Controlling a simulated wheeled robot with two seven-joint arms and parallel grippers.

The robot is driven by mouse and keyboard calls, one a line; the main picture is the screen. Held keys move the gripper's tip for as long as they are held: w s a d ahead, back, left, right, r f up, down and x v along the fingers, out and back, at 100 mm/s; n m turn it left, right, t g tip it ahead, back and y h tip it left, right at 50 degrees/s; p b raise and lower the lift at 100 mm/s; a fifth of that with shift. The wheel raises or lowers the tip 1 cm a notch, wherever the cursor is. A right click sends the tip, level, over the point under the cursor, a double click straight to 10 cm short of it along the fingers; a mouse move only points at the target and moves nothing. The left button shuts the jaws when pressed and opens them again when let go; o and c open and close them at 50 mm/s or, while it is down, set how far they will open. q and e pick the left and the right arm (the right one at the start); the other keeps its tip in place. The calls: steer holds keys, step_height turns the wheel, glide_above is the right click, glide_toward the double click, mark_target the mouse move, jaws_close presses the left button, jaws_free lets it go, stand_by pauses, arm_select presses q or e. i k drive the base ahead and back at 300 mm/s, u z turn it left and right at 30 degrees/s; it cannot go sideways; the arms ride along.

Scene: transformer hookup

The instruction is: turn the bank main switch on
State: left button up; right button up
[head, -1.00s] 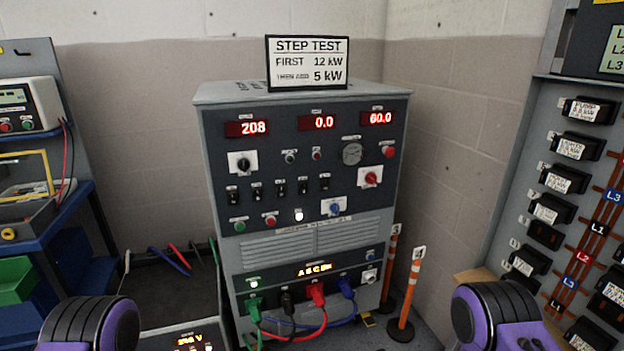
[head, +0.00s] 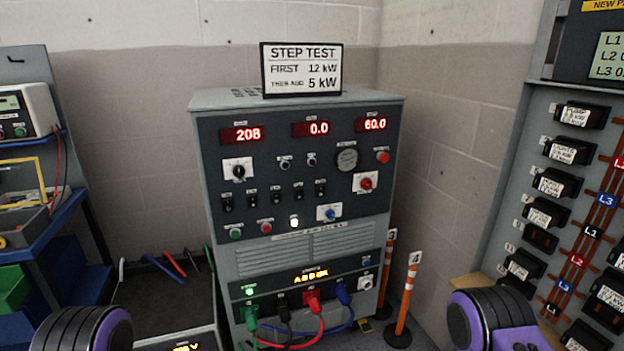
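The grey load bank cabinet (head: 300,150) stands in the middle of the head view. Its red displays read 208, 0.0 and 60.0. Its front has a black rotary knob (head: 238,171), a red rotary knob (head: 366,183) and a blue knob (head: 327,213), each on a light plate. A row of small black toggle switches (head: 276,198) sits between them. The labels are too small to read, so I cannot tell which control is the bank main switch. A white lamp (head: 294,222) is lit. My grippers are out of view; only purple-and-black arm parts show at the bottom corners.
A STEP TEST sign (head: 302,70) stands on the cabinet. Green, black, red and blue cables plug in low on its front. Orange posts (head: 404,300) stand at its right. A breaker panel (head: 510,185) is at right, a blue shelf (head: 50,235) at left.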

mark_target(365, 185)
steer(key=u, duration=0.3)
steer(key=k, duration=0.35)
steer(key=z, duration=1.5)
steer(key=i, duration=1.25)
steer(key=u, duration=0.55)
